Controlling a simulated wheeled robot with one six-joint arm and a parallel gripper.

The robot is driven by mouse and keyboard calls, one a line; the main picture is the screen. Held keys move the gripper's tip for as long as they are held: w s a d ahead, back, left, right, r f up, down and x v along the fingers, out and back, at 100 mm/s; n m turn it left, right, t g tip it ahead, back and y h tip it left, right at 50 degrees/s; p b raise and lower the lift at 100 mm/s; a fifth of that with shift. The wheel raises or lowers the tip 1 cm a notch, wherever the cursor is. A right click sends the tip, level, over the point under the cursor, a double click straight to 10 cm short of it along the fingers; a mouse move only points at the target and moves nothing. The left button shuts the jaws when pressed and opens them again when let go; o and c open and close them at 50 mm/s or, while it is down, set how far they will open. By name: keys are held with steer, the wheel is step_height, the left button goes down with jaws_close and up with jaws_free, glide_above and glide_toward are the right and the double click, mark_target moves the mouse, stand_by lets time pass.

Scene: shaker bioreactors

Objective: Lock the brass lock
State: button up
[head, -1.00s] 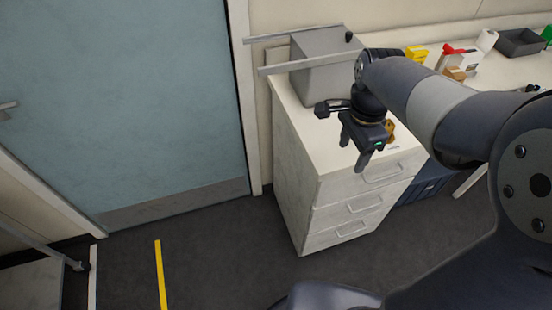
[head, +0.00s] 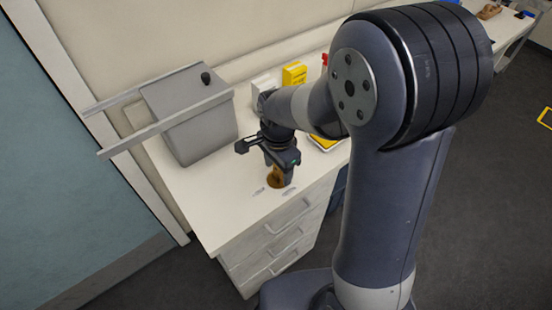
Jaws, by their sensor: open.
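The brass lock (head: 274,182) stands on the white counter above the drawers, partly hidden by my gripper. My gripper (head: 279,178) is open and points down over the lock, with its fingers close around or beside it. I cannot tell whether the fingers touch it. The lock's shackle is hidden behind the gripper, so its state does not show.
A grey box (head: 190,115) with two long rails and a black knob stands on the counter (head: 200,205) to the left. Yellow (head: 294,74) and white boxes stand behind. Small items lie in front of the lock. The left counter front is clear.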

steer(key=shift+f, duration=0.5)
steer(key=c, duration=1.1)
